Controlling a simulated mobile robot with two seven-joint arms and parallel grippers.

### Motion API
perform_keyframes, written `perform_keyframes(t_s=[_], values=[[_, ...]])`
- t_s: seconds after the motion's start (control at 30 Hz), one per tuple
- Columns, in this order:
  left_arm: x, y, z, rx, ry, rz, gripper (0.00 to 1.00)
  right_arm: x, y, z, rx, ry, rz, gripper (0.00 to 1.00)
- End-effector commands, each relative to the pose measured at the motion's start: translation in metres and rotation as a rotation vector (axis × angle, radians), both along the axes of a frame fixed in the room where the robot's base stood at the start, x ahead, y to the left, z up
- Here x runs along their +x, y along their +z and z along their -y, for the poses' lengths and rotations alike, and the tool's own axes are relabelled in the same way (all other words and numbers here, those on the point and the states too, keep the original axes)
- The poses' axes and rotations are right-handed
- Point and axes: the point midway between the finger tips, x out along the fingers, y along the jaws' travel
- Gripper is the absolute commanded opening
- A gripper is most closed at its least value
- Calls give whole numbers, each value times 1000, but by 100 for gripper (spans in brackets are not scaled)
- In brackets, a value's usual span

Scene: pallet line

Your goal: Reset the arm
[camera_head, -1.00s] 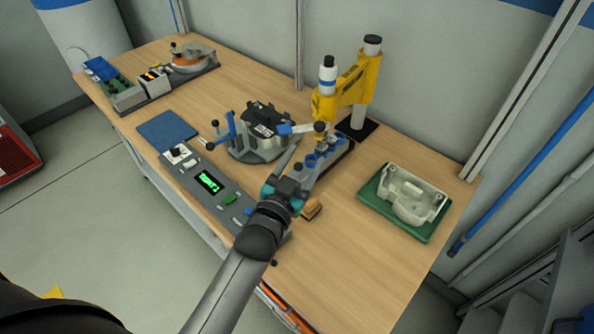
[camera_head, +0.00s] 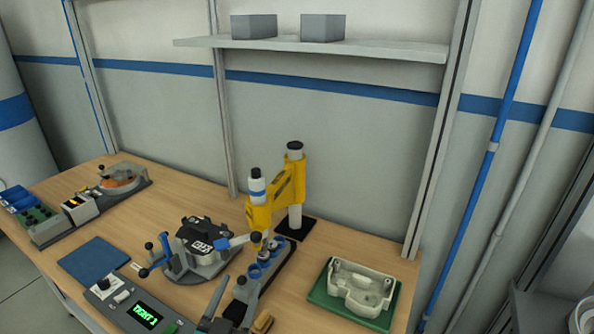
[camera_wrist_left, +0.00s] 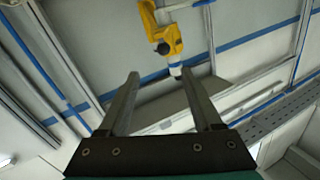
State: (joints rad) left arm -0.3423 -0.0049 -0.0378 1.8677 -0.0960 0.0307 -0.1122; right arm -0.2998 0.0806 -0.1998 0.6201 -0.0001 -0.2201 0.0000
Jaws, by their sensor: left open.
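My left gripper (camera_head: 219,303) shows at the bottom edge of the head view, with only its front part in the picture. It is over the workbench, between the console (camera_head: 139,306) and the grey fixture with blue rings (camera_head: 264,275). In the left wrist view its two fingers (camera_wrist_left: 160,85) stand wide apart with nothing between them. The yellow press (camera_wrist_left: 166,40) shows beyond the fingertips there. My right gripper is in neither view.
The yellow press (camera_head: 287,187) stands behind the gripper. A dark device in a round holder (camera_head: 199,243) is to the left. A pale housing lies on a green tray (camera_head: 321,292) at right. A blue mat (camera_head: 93,260) lies at left. A wall shelf (camera_head: 380,48) holds two grey boxes.

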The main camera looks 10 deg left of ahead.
Motion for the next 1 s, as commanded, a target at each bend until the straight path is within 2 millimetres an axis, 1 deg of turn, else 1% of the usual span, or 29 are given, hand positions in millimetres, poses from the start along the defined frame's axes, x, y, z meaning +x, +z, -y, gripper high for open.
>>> perform_keyframes(t_s=[0.17,0.27,0.37,0.57,0.7,0.8,1.0], values=[[-9,-15,-1,-7,1,-136,66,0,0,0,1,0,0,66],[-22,-29,-1,-16,3,-268,66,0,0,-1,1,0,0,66],[-39,-42,-2,-21,6,-405,66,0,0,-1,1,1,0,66],[-85,-63,-1,-30,11,-682,66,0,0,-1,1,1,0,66],[-124,-72,0,-28,17,-867,66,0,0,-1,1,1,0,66],[-148,-75,0,-25,20,-976,66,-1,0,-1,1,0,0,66],[-191,-75,-1,-16,25,-1148,66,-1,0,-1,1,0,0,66]])
